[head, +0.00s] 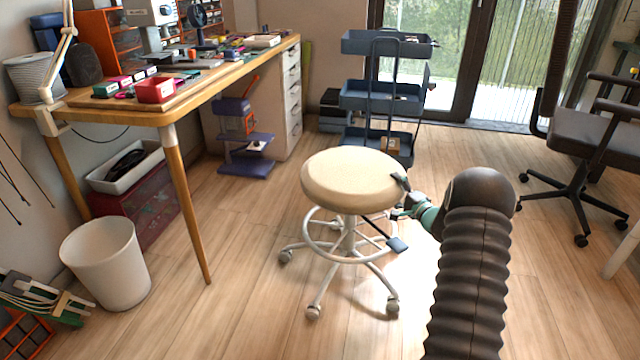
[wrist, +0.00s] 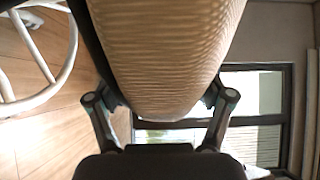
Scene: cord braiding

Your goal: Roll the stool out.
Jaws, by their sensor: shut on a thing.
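A round stool with a cream padded seat (head: 352,178), a white foot ring and a wheeled white base stands on the open floor, right of the desk. My gripper (head: 402,196) is at the right edge of the seat, shut on its rim. In the wrist view the seat (wrist: 165,55) fills the upper middle, with a finger of my gripper (wrist: 160,105) on each side of it. The foot ring (wrist: 35,85) shows at the left of the wrist view. The stool is upright with its castors on the floor. The fingertips are partly hidden by the seat.
A wooden desk (head: 150,112) with clutter stands at the left, a white bin (head: 105,265) before it. A blue trolley (head: 385,95) stands close behind the stool. A dark office chair (head: 590,140) is at the right. The floor in front is clear.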

